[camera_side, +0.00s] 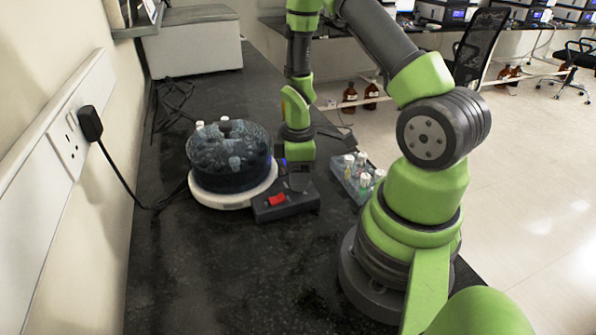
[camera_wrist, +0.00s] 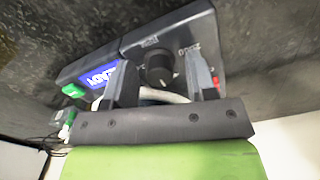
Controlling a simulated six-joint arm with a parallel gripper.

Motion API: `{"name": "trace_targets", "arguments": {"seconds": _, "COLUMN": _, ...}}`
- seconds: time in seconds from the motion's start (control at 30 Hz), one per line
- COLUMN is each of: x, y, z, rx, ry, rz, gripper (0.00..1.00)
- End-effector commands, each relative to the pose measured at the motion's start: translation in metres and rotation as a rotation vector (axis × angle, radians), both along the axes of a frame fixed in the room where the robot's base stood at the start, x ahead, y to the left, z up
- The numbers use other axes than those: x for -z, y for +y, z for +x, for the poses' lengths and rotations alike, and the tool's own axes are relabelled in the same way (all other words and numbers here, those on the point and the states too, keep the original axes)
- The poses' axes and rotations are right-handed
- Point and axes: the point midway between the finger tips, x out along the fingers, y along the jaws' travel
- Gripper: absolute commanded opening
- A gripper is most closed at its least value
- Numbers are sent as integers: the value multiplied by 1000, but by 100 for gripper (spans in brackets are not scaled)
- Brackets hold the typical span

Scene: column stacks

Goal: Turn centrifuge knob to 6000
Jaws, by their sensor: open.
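The centrifuge (camera_side: 230,158) has a dark translucent round lid and a white base, and stands on the black bench. Its dark control box (camera_side: 286,203), with a red switch (camera_side: 277,200), is at its front right. In the wrist view the box shows a black round knob (camera_wrist: 160,70) with a pale mark at its lower edge, and a lit blue display (camera_wrist: 102,76) whose digits I cannot read. My gripper (camera_wrist: 161,64) is open, pointing down at the box, one finger on each side of the knob with gaps visible. In the side view my gripper (camera_side: 298,180) hides the knob.
A rack (camera_side: 357,178) with several capped vials stands right of the control box. A white box (camera_side: 194,42) is at the back. A black plug (camera_side: 90,123) and cable run along the left wall. The front of the bench is clear.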

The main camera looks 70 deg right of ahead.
Motion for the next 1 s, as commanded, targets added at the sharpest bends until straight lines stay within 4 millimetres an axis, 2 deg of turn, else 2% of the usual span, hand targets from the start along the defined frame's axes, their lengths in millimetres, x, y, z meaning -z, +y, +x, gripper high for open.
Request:
{"name": "trace_targets", "arguments": {"seconds": 0.13, "x": 0, "y": 0, "z": 0, "rx": 0, "ry": 0, "rz": 0, "gripper": 52}}
{"name": "trace_targets", "arguments": {"seconds": 0.3, "x": 0, "y": 0, "z": 0, "rx": 0, "ry": 0, "rz": 0, "gripper": 13}}
{"name": "trace_targets", "arguments": {"seconds": 0.37, "x": 0, "y": 0, "z": 0, "rx": 0, "ry": 0, "rz": 0, "gripper": 2}}
{"name": "trace_targets", "arguments": {"seconds": 0.67, "x": 0, "y": 0, "z": 0, "rx": 29, "ry": 0, "rz": 0, "gripper": 2}}
{"name": "trace_targets", "arguments": {"seconds": 1.0, "x": -1, "y": 0, "z": 0, "rx": 235, "ry": 1, "rz": 0, "gripper": 2}}
